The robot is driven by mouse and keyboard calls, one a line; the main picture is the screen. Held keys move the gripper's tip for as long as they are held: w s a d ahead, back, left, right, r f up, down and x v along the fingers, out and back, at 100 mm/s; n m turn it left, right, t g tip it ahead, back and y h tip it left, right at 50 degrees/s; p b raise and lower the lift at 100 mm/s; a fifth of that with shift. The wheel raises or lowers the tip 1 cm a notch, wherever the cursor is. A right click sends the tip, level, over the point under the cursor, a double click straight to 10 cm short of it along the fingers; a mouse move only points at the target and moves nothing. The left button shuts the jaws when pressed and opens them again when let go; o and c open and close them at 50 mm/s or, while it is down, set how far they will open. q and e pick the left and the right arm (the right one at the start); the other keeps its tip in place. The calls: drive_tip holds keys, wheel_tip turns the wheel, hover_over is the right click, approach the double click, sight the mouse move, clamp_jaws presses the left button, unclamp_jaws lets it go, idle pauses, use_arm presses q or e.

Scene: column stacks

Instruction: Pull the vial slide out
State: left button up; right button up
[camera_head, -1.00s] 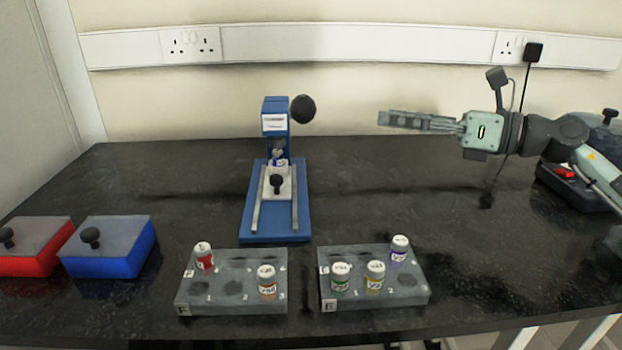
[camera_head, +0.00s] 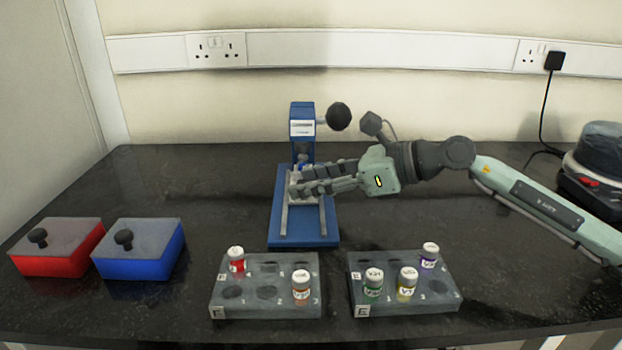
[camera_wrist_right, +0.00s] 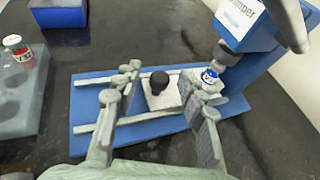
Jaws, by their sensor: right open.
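The blue crimper (camera_head: 303,127) stands at the middle back of the bench, with a blue base (camera_head: 304,241) and two pale rails. The vial slide (camera_wrist_right: 160,97), a pale plate with a black knob (camera_wrist_right: 159,81), sits on the rails near the crimper's column. A blue-labelled vial (camera_wrist_right: 209,76) stands at the slide's column end, under the press head. My right gripper (camera_head: 296,188) reaches in from the right above the rails and hides most of the slide in the head view. In the wrist view the right gripper (camera_wrist_right: 165,95) is open, its fingers either side of the knob. My left gripper is not in view.
Two grey racks (camera_head: 217,300) (camera_head: 405,306) with capped vials stand in front of the crimper. A red box (camera_head: 50,262) and a blue box (camera_head: 135,265) with knobs sit at left. A dark device (camera_head: 597,165) stands at far right.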

drive_tip(key=shift+c, duration=0.2)
clamp_jaws()
idle(0.3)
